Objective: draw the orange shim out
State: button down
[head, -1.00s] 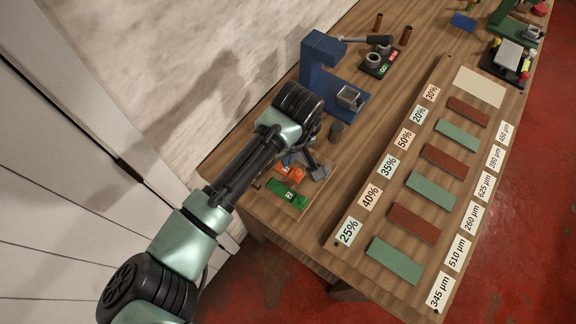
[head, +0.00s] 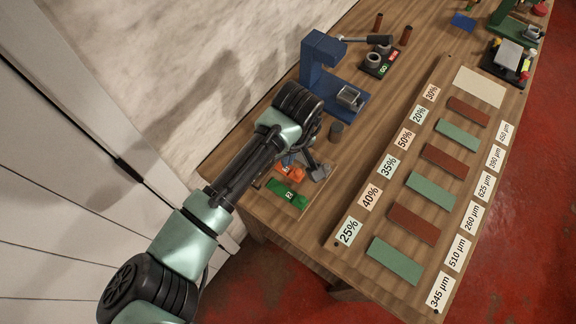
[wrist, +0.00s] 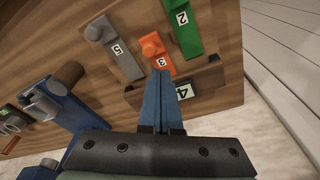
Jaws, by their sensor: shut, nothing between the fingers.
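The orange shim (wrist: 156,52), marked 3 and with a round knob, lies on the wooden bench top in the wrist view. It also shows in the head view (head: 291,172), partly hidden by my arm. My gripper (wrist: 164,76) has its two blue fingers together with nothing between them. The fingertips are by the numbered end of the orange shim, away from its knob. I cannot tell whether they touch it. My gripper (head: 287,161) is mostly hidden behind my wrist in the head view.
A green shim (wrist: 183,30) marked 2 and a grey shim (wrist: 119,50) marked 5 flank the orange one. A dark piece (wrist: 205,83) marked 4 lies by the fingers. A blue machine (head: 319,60) stands behind, with a plate board (head: 338,240) at right.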

aim_at(287, 169)
jog(key=shift+f, duration=0.15)
jog(key=shift+f+b, duration=0.55)
jog(key=shift+f, duration=0.7)
jog(key=shift+f, duration=0.15)
